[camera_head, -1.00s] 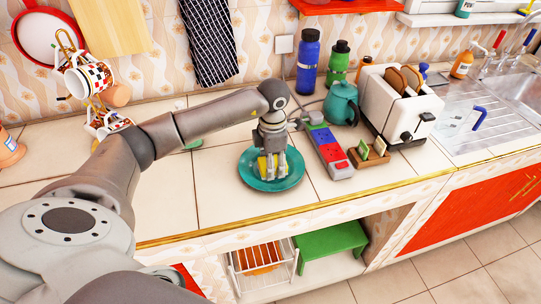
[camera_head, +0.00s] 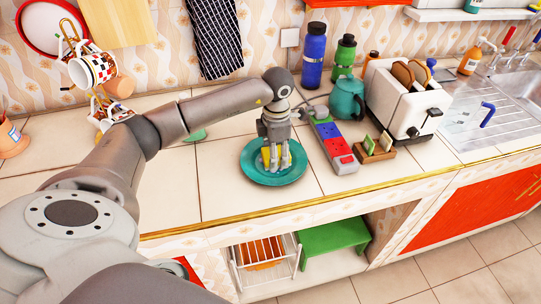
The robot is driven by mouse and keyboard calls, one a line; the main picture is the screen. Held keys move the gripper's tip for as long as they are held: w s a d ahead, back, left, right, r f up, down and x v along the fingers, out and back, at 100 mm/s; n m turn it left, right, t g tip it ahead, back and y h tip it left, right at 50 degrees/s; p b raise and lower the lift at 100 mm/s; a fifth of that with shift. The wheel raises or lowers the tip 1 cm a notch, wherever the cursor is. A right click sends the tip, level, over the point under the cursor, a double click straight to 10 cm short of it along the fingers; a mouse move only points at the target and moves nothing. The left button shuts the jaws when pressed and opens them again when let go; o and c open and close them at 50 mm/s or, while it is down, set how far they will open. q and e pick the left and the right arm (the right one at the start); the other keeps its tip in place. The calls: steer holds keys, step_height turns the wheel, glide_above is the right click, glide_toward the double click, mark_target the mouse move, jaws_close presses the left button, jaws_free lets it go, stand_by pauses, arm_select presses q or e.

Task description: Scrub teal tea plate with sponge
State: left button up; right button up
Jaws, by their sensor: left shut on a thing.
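The teal tea plate (camera_head: 292,174) lies flat on the tiled counter near its front edge. My left gripper (camera_head: 275,163) points down over the middle of the plate. It is shut on a yellow sponge (camera_head: 266,157), which shows between and beside the fingers. The sponge is low over the plate and looks to be touching it, but its underside is hidden by the fingers. My right gripper is not in view.
A red and blue power strip (camera_head: 333,145) lies just right of the plate, with a small wooden holder (camera_head: 374,150) beside it. A teal teapot (camera_head: 346,99) and a white toaster (camera_head: 400,98) stand behind. The counter (camera_head: 222,180) left of the plate is clear.

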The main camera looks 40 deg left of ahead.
arm_select(q)
steer(key=shift+w+d, duration=0.65)
steer(key=shift+w, duration=0.05)
steer(key=shift+s+a, duration=1.3)
steer(key=shift+s, duration=0.25)
steer(key=shift+w+d+b, duration=0.5)
steer(key=shift+w+d, duration=0.8)
steer(key=shift+w, duration=0.3)
steer(key=shift+s+a, duration=1.35)
steer(key=shift+s, duration=0.2)
steer(key=shift+w+d+f+b, duration=0.1)
steer(key=shift+w+d+b, duration=0.35)
steer(key=shift+w+d, duration=0.95)
step_height(320, 180, up, 6)
steer(key=p, duration=0.4)
steer(key=shift+w, duration=0.15)
